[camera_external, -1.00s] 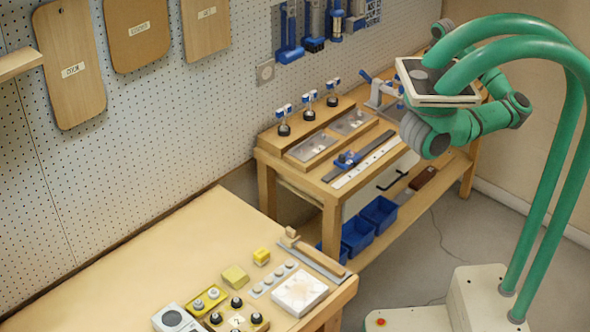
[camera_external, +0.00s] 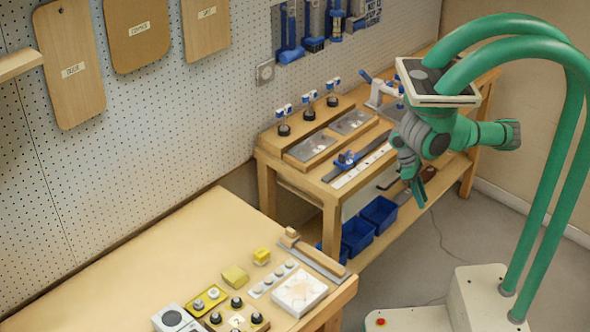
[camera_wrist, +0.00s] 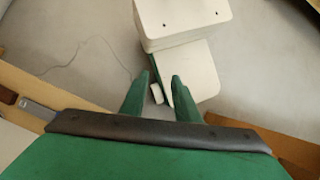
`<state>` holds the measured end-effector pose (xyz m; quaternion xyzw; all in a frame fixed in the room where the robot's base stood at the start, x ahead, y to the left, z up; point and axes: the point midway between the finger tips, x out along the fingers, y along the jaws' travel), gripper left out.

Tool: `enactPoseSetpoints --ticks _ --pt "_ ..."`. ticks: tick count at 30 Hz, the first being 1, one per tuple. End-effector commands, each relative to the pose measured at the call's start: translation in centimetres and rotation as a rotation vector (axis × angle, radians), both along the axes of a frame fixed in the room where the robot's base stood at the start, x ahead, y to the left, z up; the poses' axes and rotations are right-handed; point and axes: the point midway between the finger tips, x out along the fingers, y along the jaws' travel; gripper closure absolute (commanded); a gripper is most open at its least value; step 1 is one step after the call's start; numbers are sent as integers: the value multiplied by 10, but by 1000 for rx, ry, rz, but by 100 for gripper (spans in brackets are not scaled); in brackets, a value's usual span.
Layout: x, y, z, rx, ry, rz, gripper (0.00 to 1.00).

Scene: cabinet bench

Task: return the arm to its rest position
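My gripper (camera_external: 424,184) hangs below my green arm in the external view, in front of the right bench. Its fingers point down and hold nothing that I can see. In the wrist view my gripper (camera_wrist: 162,76) shows two green fingers with a gap between them. Beyond the fingertips are grey floor and my own white base. My arm is folded, with its elbow jutting out to the right.
The workbench (camera_external: 331,207) with a drawer and blue bins (camera_external: 379,214) stands close behind my gripper. A wooden table (camera_external: 130,268) with small parts is at the lower left. Blue tools (camera_external: 290,35) hang on the pegboard (camera_external: 150,120). Grey floor (camera_external: 410,270) is free below.

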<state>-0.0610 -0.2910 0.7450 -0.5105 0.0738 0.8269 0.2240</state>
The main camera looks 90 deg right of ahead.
Motion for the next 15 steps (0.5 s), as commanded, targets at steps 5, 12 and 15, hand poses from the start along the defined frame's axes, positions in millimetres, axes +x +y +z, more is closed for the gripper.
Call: enactPoseSetpoints --ticks 5,12,15 --pt "4 79 -29 117 24 115 71" --pt "4 161 -46 225 23 225 71" --pt "15 177 -61 192 -54 224 71"
